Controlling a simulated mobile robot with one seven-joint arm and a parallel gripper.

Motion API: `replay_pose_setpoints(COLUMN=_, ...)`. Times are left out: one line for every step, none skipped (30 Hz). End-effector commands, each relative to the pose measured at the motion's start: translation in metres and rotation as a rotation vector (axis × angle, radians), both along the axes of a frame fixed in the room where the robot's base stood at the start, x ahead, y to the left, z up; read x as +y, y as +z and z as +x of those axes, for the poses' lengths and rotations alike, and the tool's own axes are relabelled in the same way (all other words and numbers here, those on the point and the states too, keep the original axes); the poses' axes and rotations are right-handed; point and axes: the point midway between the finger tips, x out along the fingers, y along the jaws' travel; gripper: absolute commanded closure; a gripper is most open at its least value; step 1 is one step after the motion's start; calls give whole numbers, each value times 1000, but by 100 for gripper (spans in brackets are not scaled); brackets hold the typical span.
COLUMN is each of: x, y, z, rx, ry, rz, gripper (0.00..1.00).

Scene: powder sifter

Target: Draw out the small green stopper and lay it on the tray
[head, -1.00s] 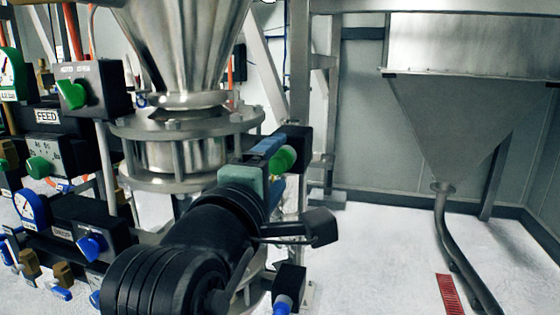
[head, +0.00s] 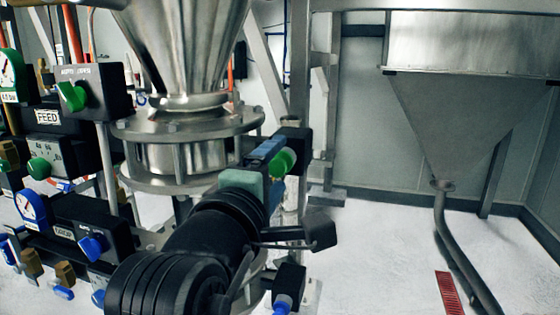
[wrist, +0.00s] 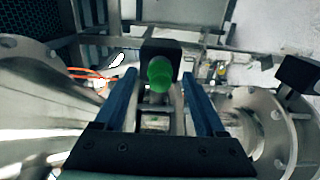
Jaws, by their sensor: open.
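The small green stopper (head: 284,161) sits in a black block (head: 296,141) right of the steel vessel. In the wrist view the stopper (wrist: 160,72) shows as a round green knob with a paler rim, in front of its black block (wrist: 160,50). My gripper (head: 277,166) is open, its blue fingers on either side of the stopper at about their tips. In the wrist view my gripper (wrist: 160,82) shows a clear gap on both sides of the stopper. I cannot tell how deep the stopper lies between the fingers. No tray can be made out.
A steel hopper with a flange (head: 190,125) stands close to the left of my gripper. A valve panel with green and blue knobs (head: 92,247) is at the far left. Another black block with a blue knob (head: 288,282) is below.

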Motion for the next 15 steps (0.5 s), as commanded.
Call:
replay_pose_setpoints(x=0, y=0, z=0, rx=0, ry=0, rz=0, gripper=28)
replay_pose_setpoints(x=0, y=0, z=0, rx=0, ry=0, rz=0, gripper=28)
replay_pose_setpoints(x=0, y=0, z=0, rx=0, ry=0, rz=0, gripper=28)
replay_pose_setpoints(x=0, y=0, z=0, rx=0, ry=0, rz=0, gripper=28)
replay_pose_setpoints(x=0, y=0, z=0, rx=0, ry=0, rz=0, gripper=28)
replay_pose_setpoints(x=0, y=0, z=0, rx=0, ry=0, rz=0, gripper=33)
replay_pose_setpoints(x=0, y=0, z=0, rx=0, ry=0, rz=0, gripper=38)
replay_pose_setpoints(x=0, y=0, z=0, rx=0, ry=0, rz=0, gripper=44)
replay_pose_setpoints(x=0, y=0, z=0, rx=0, ry=0, rz=0, gripper=51)
replay_pose_setpoints(x=0, y=0, z=0, rx=0, ry=0, rz=0, gripper=56)
replay_pose_setpoints(x=0, y=0, z=0, rx=0, ry=0, rz=0, gripper=62)
replay_pose_setpoints(x=0, y=0, z=0, rx=0, ry=0, rz=0, gripper=69)
replay_pose_setpoints(x=0, y=0, z=0, rx=0, ry=0, rz=0, gripper=74)
replay_pose_setpoints(x=0, y=0, z=0, rx=0, ry=0, rz=0, gripper=80)
replay_pose_setpoints(x=0, y=0, z=0, rx=0, ry=0, rz=0, gripper=87)
